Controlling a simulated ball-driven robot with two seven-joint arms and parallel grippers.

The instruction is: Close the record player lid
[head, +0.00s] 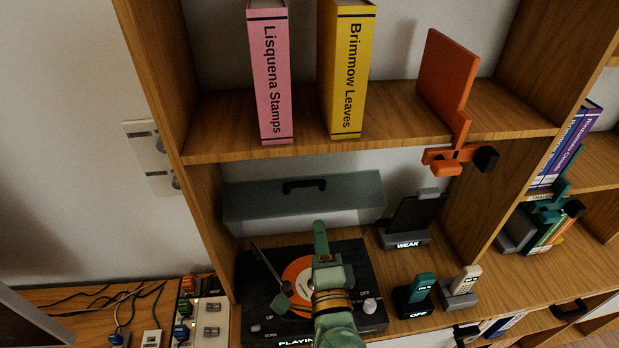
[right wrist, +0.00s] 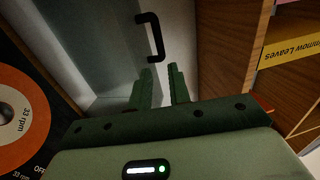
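The record player (head: 255,310) stands on the lower shelf with an orange-labelled disc (head: 298,272) on it. Its smoky lid (head: 250,203) stands raised at the back, with a black handle (head: 304,185) near its top edge. In the right wrist view the lid (right wrist: 95,40) and its handle (right wrist: 150,37) lie ahead of the fingertips. My right gripper (head: 320,228) is above the record player, in front of the lid, and hides part of the disc. In the right wrist view its fingers (right wrist: 161,70) are apart and empty, short of the handle. My left gripper is not in view.
A shelf above holds a pink book (head: 270,75), a yellow book (head: 346,70) and an orange bookend (head: 445,75). Shelf uprights bound both sides.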

